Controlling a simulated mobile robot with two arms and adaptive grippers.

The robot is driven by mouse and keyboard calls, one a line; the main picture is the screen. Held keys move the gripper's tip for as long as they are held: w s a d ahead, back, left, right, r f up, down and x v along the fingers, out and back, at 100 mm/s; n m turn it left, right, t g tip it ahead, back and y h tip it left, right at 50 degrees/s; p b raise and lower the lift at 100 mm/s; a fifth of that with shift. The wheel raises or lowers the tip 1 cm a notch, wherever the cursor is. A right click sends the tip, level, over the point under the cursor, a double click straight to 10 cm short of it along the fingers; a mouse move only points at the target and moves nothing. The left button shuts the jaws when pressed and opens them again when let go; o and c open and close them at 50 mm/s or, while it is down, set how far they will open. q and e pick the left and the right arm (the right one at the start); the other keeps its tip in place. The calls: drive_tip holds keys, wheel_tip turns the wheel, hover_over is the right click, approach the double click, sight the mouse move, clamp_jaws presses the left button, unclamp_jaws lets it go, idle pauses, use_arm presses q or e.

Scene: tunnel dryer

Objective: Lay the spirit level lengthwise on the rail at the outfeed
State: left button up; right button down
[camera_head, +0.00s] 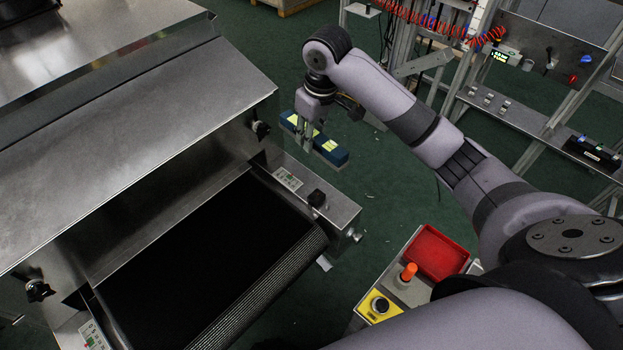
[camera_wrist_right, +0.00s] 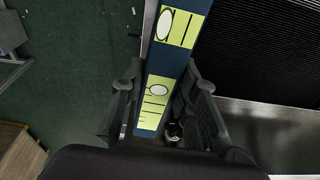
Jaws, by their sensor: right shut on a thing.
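The spirit level is a dark blue bar with yellow-green labels; it shows in the head view (camera_head: 335,153) and large in the wrist view (camera_wrist_right: 168,58). My right gripper (camera_head: 307,135) is shut on it, with one finger on each side in the wrist view (camera_wrist_right: 163,100). The level is held in the air just beyond the metal side rail (camera_head: 338,203) at the outfeed, apart from it in the picture. The rail carries a small label plate and a black knob-like block. My left gripper is not in view.
The black conveyor belt (camera_head: 205,260) lies beside the rail, under the steel dryer housing (camera_head: 130,130). A red tray (camera_head: 436,252) and a yellow box with a button (camera_head: 379,306) stand at lower right. A metal frame with shelves (camera_head: 510,115) is at back right. Green floor is open between.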

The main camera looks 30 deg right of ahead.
drive_tip(key=shift+n, duration=0.3)
drive_tip(key=w+r, duration=0.2)
drive_tip(key=r, duration=0.1)
drive_tip(key=shift+r, duration=0.25)
drive_tip(key=shift+w+d+r, duration=0.1)
drive_tip(key=shift+w+d, duration=0.1)
drive_tip(key=p, duration=0.2)
hover_over(309, 178)
wheel_tip(309, 178, down, 15)
drive_tip(key=shift+s+d, duration=0.1)
drive_tip(key=shift+d, duration=0.05)
drive_tip(key=shift+f, duration=2.35)
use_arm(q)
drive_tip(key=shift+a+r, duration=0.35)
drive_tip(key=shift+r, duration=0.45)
use_arm(e)
drive_tip(key=c, duration=1.7)
unclamp_jaws()
drive_tip(key=shift+s+f, duration=0.1)
drive_tip(key=shift+f, duration=0.05)
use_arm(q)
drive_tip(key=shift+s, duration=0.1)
use_arm(e)
drive_tip(key=o, duration=0.5)
drive_tip(key=shift+c, duration=0.2)
